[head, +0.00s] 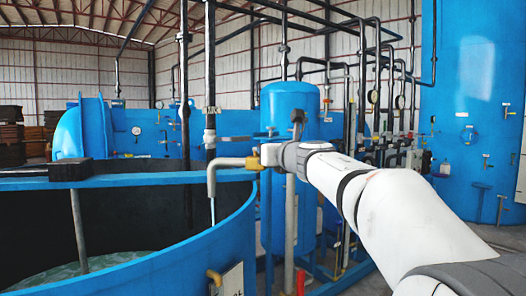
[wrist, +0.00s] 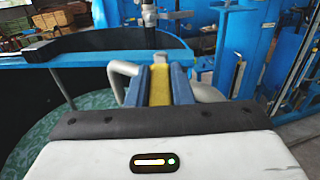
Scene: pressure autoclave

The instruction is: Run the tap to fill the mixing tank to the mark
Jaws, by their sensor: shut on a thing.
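The mixing tank (head: 232,240) is a large blue open tank with a dark inside, at the lower left of the head view. Greenish water (head: 60,274) lies low in it; the water also shows in the wrist view (wrist: 35,142). The grey tap spout (head: 211,172) bends down over the tank's rim, and a thin pale stream (head: 212,212) hangs below its mouth. My gripper (wrist: 160,84) is shut on the yellow tap handle (wrist: 160,92), beside the spout. In the head view my gripper (head: 268,155) meets the tap's brass part. I cannot make out a fill mark.
A blue beam (head: 130,180) with a black block (head: 70,171) crosses the tank top. A blue pressure vessel (head: 290,105) and upright pipes stand behind the tap. A tall blue tank (head: 465,120) stands at the right. Clear floor shows at the lower right.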

